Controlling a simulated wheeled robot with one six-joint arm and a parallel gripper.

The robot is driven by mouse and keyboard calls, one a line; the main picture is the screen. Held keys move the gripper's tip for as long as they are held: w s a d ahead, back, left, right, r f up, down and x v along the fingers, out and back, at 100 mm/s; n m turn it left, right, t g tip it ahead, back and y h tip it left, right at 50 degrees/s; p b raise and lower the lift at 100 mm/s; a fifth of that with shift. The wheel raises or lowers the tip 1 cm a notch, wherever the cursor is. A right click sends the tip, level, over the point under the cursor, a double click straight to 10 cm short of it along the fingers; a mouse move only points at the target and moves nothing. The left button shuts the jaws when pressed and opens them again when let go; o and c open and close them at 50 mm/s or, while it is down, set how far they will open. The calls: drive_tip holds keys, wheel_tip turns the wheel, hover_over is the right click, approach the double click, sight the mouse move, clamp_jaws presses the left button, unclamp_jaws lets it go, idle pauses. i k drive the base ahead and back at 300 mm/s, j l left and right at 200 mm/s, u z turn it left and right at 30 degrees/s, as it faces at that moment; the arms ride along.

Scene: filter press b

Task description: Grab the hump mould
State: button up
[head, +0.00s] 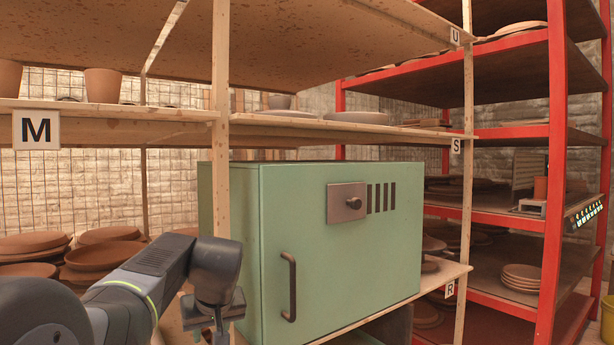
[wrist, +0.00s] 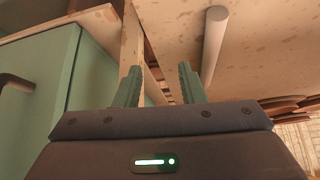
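I cannot make out a hump mould for certain in either view. Several brown, low round pieces (head: 100,252) lie stacked on the left shelf in the head view, but I cannot tell whether one is the mould. My gripper is at the bottom of the head view, in front of a wooden post, its fingers not clearly shown there. In the wrist view my gripper (wrist: 160,84) has its two fingers apart with nothing held between them. A wooden post (wrist: 133,45) shows behind the fingers.
A green cabinet (head: 330,240) with a dark handle stands close right of my gripper. Wooden shelving (head: 350,131) and red shelving (head: 556,150) hold pots and plates. A pale cylinder (wrist: 213,45) shows against a spotted board in the wrist view.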

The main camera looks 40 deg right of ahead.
sight(279, 106)
drive_tip(key=i+z, duration=0.15)
drive_tip(key=z, duration=1.4)
